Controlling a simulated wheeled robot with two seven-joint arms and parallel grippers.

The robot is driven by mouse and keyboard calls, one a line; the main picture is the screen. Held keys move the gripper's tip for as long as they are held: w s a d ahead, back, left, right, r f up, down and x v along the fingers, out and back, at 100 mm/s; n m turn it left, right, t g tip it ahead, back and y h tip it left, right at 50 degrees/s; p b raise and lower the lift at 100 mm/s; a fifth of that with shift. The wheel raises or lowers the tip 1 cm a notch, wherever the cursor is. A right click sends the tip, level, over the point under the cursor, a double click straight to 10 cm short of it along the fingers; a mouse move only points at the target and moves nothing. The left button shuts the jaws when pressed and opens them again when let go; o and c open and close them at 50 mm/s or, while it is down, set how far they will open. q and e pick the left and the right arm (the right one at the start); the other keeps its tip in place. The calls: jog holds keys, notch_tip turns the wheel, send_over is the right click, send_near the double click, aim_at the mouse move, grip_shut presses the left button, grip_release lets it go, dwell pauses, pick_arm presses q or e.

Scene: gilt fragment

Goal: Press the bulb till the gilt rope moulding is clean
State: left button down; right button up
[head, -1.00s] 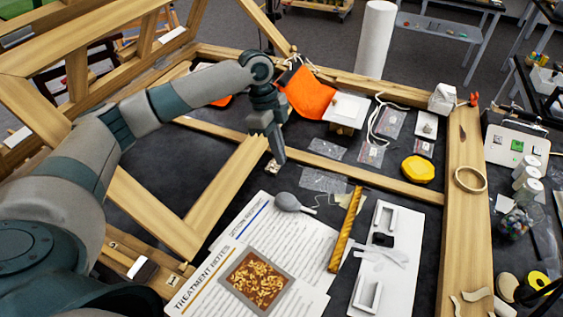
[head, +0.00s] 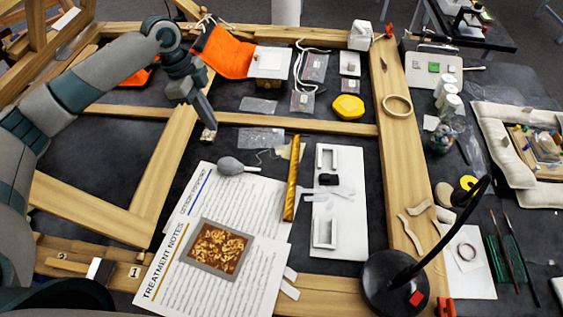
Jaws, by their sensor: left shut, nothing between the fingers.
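The bulb (head: 231,166) is a grey rubber blower with a pale nozzle pointing right, lying on the upper edge of the printed sheets. The gilt rope moulding (head: 291,180) is a thin twisted gold strip lying upright in the picture, just right of the sheets; dust on it is too small to tell. My left gripper (head: 208,120) is shut and empty, pointing down, above and left of the bulb and apart from it. My right gripper is not in view.
Treatment notes (head: 170,259) with a gold-flecked picture lie at the front. A white board (head: 352,230) with holders sits right of the moulding. Wooden frame bars (head: 405,160) cross the dark table. A black lamp (head: 395,285) stands front right. A yellow lump (head: 347,107) lies behind.

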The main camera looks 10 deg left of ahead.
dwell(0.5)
pick_arm(q)
jog(key=r+m+t+y+b, duration=0.1)
jog(key=m+t+y+b, duration=0.15)
jog(key=m+b, duration=1)
send_over(227, 162)
jog(key=s+p, duration=0.2)
jog(key=p, duration=0.2)
jog(key=m, duration=0.3)
jog(key=shift+s+a+r+m+y+b, duration=0.1)
jog(key=shift+s+r+m+y+b, duration=0.15)
jog(key=shift+m, duration=0.35)
jog(key=shift+s+a+r+m+b, duration=0.15)
jog(key=shift+s+m+b, duration=0.2)
jog(key=shift+m, duration=0.2)
jog(key=shift+d+f, duration=0.1)
jog(key=w+f+p, duration=0.1)
jog(key=f, duration=0.3)
jog(key=f+p, duration=0.1)
jog(key=f, duration=0.4)
jog(key=w+f+p, duration=0.1)
jog(key=f, duration=0.3)
jog(key=shift+w+f+p, duration=0.15)
jog(key=shift+w+p, duration=0.15)
jog(key=shift+d+f, duration=0.1)
jog(key=shift+f, duration=0.05)
